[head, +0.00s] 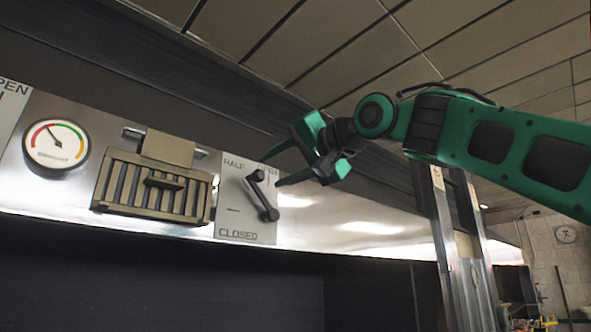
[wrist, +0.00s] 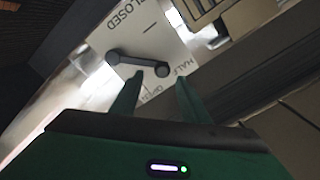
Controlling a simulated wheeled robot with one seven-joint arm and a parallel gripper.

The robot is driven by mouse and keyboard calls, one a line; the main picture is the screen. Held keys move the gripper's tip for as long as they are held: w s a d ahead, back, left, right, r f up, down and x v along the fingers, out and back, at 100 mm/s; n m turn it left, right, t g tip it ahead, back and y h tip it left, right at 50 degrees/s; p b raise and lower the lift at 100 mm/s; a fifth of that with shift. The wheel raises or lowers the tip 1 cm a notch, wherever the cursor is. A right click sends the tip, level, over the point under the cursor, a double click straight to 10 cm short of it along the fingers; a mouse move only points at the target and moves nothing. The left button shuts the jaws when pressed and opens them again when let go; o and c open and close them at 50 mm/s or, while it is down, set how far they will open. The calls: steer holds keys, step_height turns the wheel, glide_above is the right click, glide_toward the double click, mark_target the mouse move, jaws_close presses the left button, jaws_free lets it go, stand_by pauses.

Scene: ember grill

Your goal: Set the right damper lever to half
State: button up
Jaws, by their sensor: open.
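The right damper lever (head: 262,195) is a dark bar with a round boss at each end, on a pale plate (head: 231,224) marked HALF, OPEN and CLOSED. Its upper end lies near the HALF and OPEN lettering; its lower end is toward the lower right. My gripper (head: 273,168) is open, with its green fingers reaching in from the right to the lever's upper end. In the wrist view the lever (wrist: 138,63) lies just beyond the fingertips (wrist: 158,80), one end in line with the gap. I cannot tell whether they touch.
A slatted vent (head: 153,188) with a handle is left of the plate, and a round gauge (head: 56,145) is farther left. Part of another plate (head: 8,115) reading OPEN shows at the left edge. A metal post (head: 440,240) stands right. The hood face right of the lever is clear.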

steer(key=v, duration=0.6)
steer(key=shift+d, duration=0.15)
stand_by(0.3)
